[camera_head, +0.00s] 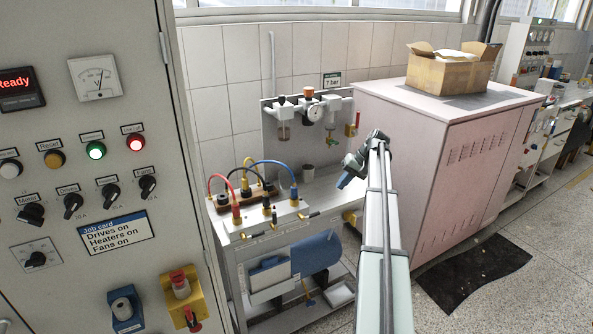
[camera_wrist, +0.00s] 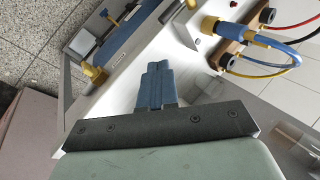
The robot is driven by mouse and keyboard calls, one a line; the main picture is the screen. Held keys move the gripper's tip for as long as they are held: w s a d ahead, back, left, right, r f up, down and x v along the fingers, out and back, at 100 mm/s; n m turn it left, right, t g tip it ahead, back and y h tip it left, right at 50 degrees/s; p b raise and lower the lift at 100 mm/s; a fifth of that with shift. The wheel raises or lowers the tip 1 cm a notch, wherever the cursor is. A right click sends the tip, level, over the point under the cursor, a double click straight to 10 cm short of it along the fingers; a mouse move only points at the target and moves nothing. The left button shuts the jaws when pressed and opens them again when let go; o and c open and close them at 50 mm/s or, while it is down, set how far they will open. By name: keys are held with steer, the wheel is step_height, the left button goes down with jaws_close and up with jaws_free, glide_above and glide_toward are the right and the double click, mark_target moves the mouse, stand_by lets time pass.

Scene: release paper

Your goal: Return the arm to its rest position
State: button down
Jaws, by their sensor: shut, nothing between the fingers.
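My arm (camera_head: 378,230) reaches up from the bottom of the head view, in front of the white bench and the pink cabinet. My gripper (camera_head: 346,178) is at its far end, left of the cabinet's edge, and looks small there. In the wrist view my gripper (camera_wrist: 155,75) shows its blue fingers side by side, shut with nothing between them. The white bench top (camera_wrist: 130,80) lies behind the fingers in that view. I cannot tell the exact gap between fingers and bench.
A grey control panel (camera_head: 60,190) with knobs and lamps stands close on the left. A bench (camera_head: 320,190) carries red, yellow and blue cables (camera_head: 272,164). The pink cabinet (camera_head: 450,150) bears an open carton (camera_head: 450,68). A black mat (camera_head: 475,275) lies on the floor.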

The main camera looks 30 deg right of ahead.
steer(key=s+d+f+m+h, duration=0.1)
steer(key=s+f+m+h, duration=0.2)
steer(key=s+f+h, duration=0.45)
steer(key=s+a+f+g+y, duration=0.1)
steer(key=s+a+f, duration=0.2)
steer(key=a+f, duration=0.3)
steer(key=s+a+f+n+g+y, duration=0.1)
steer(key=s+a+f, duration=0.25)
steer(key=f, duration=0.45)
steer(key=s+a+f+y, duration=0.1)
steer(key=s+a+f, duration=0.1)
steer(key=a+f, duration=0.4)
steer(key=s+a+f+n+g, duration=0.2)
steer(key=s+a+f, duration=0.5)
steer(key=s+a, duration=0.3)
steer(key=s+a+f+n+g, duration=0.2)
steer(key=s+a+f, duration=0.5)
steer(key=s+a, duration=0.4)
steer(key=s+a+f+n+g, duration=0.3)
steer(key=s+a+f, duration=0.5)
steer(key=s, duration=0.5)
steer(key=shift+s+a+g+h, duration=0.15)
steer(key=shift+a+g+h, duration=0.4)
steer(key=shift+a, duration=0.7)
